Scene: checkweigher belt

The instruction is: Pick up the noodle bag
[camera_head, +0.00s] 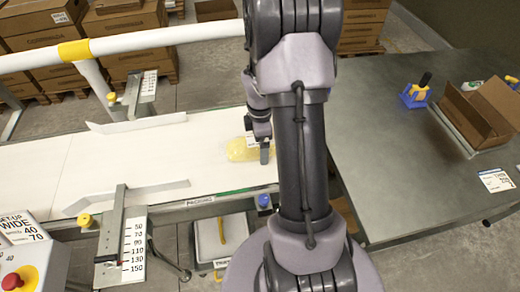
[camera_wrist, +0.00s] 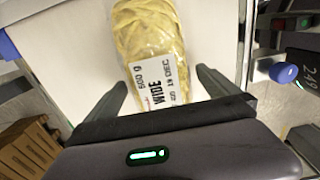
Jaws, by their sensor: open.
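The noodle bag (camera_head: 242,149) is a clear bag of yellow noodles lying on the white belt (camera_head: 100,160), close to the belt's right end in the head view. In the wrist view the noodle bag (camera_wrist: 150,35) shows a white label reading "500 g" and "WIDE". My gripper (camera_head: 265,150) is at the bag's right end in the head view, partly hidden by my arm. In the wrist view my gripper (camera_wrist: 165,90) is open, its two fingers apart on either side of the bag's near, labelled end. I cannot tell its exact height above the belt.
Two white guide rails (camera_head: 135,195) (camera_head: 135,122) flank the belt further left. A grey table (camera_head: 400,170) on the right holds an open cardboard box (camera_head: 480,115) and a blue holder (camera_head: 414,97). A tray (camera_head: 220,240) stands below the belt's front edge. Stacked cartons (camera_head: 125,50) stand behind.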

